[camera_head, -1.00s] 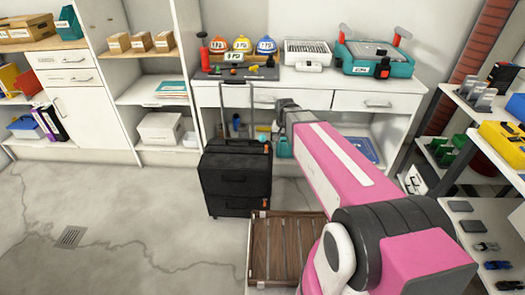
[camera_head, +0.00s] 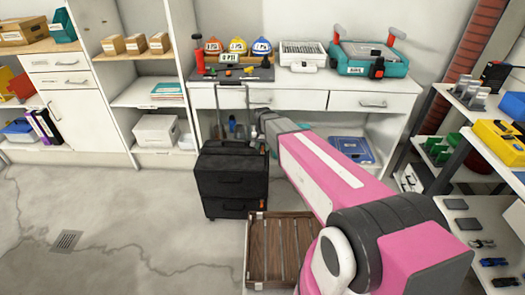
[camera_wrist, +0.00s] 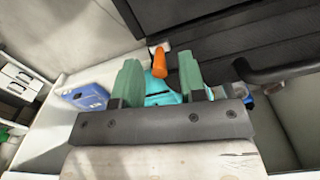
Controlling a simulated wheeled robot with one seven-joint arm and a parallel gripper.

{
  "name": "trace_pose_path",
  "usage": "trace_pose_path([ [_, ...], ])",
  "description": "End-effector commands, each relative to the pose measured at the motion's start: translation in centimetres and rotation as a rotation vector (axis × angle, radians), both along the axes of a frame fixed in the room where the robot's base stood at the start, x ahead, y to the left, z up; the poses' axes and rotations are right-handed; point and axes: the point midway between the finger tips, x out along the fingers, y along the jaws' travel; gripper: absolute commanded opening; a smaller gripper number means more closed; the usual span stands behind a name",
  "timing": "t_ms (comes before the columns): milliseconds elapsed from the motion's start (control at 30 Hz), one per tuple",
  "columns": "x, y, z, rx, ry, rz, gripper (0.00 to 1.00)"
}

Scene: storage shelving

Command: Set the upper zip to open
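A black upright suitcase (camera_head: 231,181) stands on the floor with its handle raised. Its lower orange zip pull (camera_head: 263,204) shows at the right edge of the front. In the wrist view, an orange zip pull (camera_wrist: 160,62) hangs beside the dark suitcase body (camera_wrist: 220,55). My gripper (camera_wrist: 163,82) has its two green fingers apart, with the orange pull just ahead of the gap between them. I cannot tell whether a finger touches it.
A slatted wooden crate (camera_head: 250,262) stands on the floor in front of the suitcase. A white workbench (camera_head: 385,102) with helmets and cases is behind. A shelf rack (camera_head: 470,140) stands at the right. The floor at the left is clear.

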Motion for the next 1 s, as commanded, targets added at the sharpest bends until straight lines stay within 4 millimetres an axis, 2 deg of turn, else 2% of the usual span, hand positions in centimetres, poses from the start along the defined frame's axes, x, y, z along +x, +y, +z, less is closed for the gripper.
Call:
trace_pose_path([
  [200, 0.0, 0.0, -2.1, 0.000, 0.000, 0.000, 0.38],
  [567, 0.0, 0.0, -2.6, 0.000, 0.000, 0.000, 0.38],
  [600, 0.0, 0.0, -2.6, 0.000, 0.000, 0.000, 0.35],
  [667, 0.0, 0.0, -2.6, 0.000, 0.000, 0.000, 0.15],
  [700, 0.0, 0.0, -2.6, 0.000, 0.000, 0.000, 0.02],
  [867, 0.0, 0.0, -2.5, 0.000, 0.000, 0.000, 0.00],
  [1000, 0.1, 0.8, -2.5, 0.000, 0.000, 0.001, 0.00],
])
